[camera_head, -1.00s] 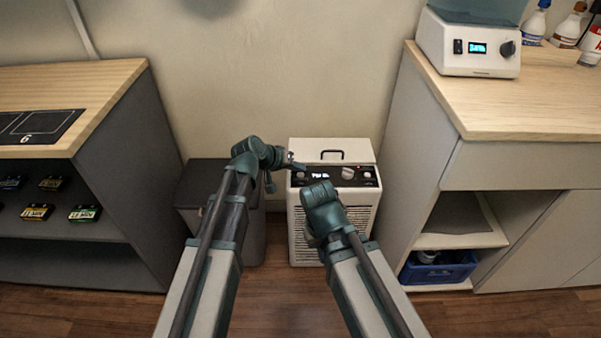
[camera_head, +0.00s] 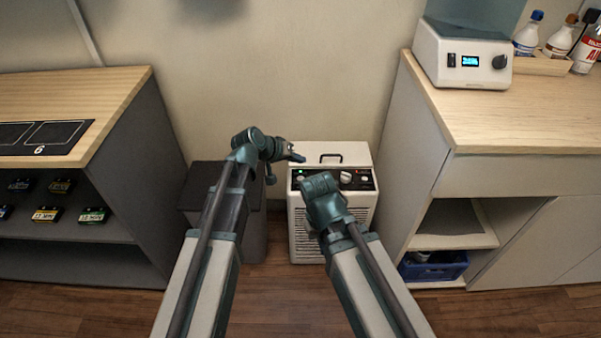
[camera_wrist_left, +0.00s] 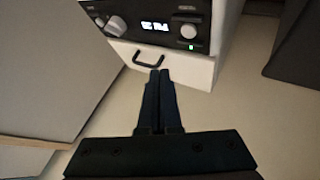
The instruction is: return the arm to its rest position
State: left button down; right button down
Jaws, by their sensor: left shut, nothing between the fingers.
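My left arm (camera_head: 215,225) reaches up from the bottom of the head view and bends at the top. Its gripper (camera_head: 298,157) points to the right, in front of the upper left of a white box-shaped appliance (camera_head: 334,235). In the left wrist view the dark fingers (camera_wrist_left: 158,76) are shut together and empty. Their tips overlap the black handle of the appliance in the picture; I cannot tell the gap. My right arm (camera_head: 365,265) is folded up in front of the appliance, and its gripper does not show.
A dark bin (camera_head: 255,235) stands left of the appliance. A shelf unit (camera_head: 140,150) with small labelled boxes is at the left. At the right a wooden-topped cabinet (camera_head: 540,120) carries a white machine (camera_head: 462,50) and bottles; a blue crate (camera_head: 432,266) sits in its lower shelf.

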pick_arm(q)
jog(key=shift+r, duration=0.2)
dwell(0.3)
jog(key=s+a+f+m+g+y, duration=0.1)
jog(key=s+a+f+g+y, duration=0.15)
jog(key=s, duration=0.65)
jog(key=s+a+f+m+g+y, duration=0.1)
jog(key=s+f+g+y, duration=0.15)
jog(key=s, duration=0.55)
jog(key=s+a+f+m+g+y, duration=0.1)
jog(key=s+a+f+y, duration=0.15)
jog(key=s, duration=0.65)
notch_tip(320, 180, up, 35)
jog(key=p, duration=3.4)
jog(key=shift+d, duration=0.35)
jog(key=shift+w+y, duration=0.1)
jog(key=shift+y, duration=0.15)
